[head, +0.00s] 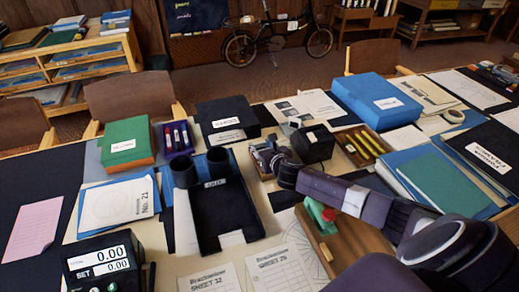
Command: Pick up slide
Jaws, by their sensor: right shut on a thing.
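My right arm reaches in from the lower right. Its gripper (264,155) is over a small wooden tray (257,172) near the middle of the table, right of the black tray. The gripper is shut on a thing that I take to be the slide. The fingers hide it, so its shape and whether it touches the wooden tray cannot be told. My left gripper is not in view.
A black labelled tray (226,208) with two dark cups is left of the gripper. A black box (313,144) and a wooden tray of yellow pieces (360,145) stand to its right. A wooden block with a green-and-red piece (322,214) is under my arm.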

